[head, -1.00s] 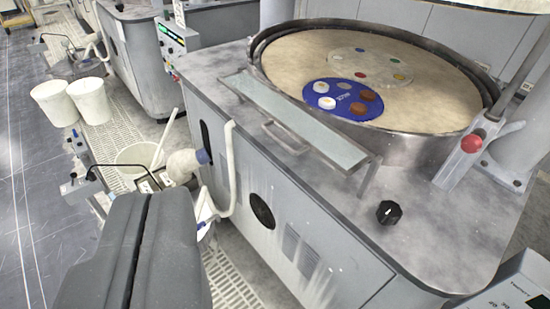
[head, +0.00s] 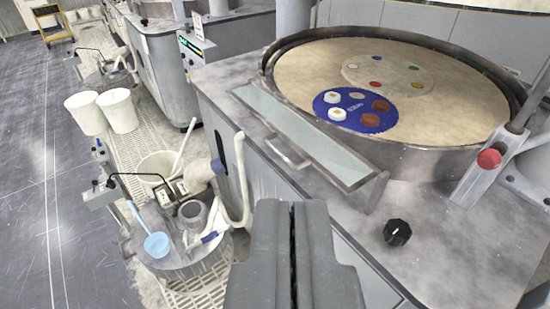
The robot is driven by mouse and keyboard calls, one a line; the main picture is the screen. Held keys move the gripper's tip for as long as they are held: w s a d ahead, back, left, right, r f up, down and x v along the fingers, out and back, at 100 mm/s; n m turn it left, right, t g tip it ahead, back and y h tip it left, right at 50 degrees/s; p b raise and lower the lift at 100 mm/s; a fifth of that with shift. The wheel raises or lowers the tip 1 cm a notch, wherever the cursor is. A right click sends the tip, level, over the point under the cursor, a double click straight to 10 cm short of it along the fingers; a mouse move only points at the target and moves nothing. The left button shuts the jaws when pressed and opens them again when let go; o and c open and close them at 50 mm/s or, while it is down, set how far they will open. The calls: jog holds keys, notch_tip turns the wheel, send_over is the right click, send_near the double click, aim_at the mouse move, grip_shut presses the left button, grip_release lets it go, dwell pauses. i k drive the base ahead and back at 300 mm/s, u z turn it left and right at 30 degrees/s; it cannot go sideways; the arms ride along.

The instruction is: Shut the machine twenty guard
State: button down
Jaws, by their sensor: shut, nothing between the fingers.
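The guard (head: 312,138) is a long clear panel in a metal frame with a bar handle (head: 287,154). No machine number is readable. My gripper (head: 292,205) is at the bottom centre, its two dark grey fingers together with nothing between them. Its tips appear just below the handle in the picture; I cannot tell the gap in depth.
A blue disc (head: 356,122) with white and brown pieces lies on the platen. A black knob (head: 397,232) and a red button (head: 489,158) are at right. White buckets (head: 118,110), a hose (head: 241,180) and a drum (head: 190,259) with a blue ladle (head: 156,244) are at left.

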aim_at(309, 160)
jog(key=i, duration=0.95)
jog(key=u, duration=0.05)
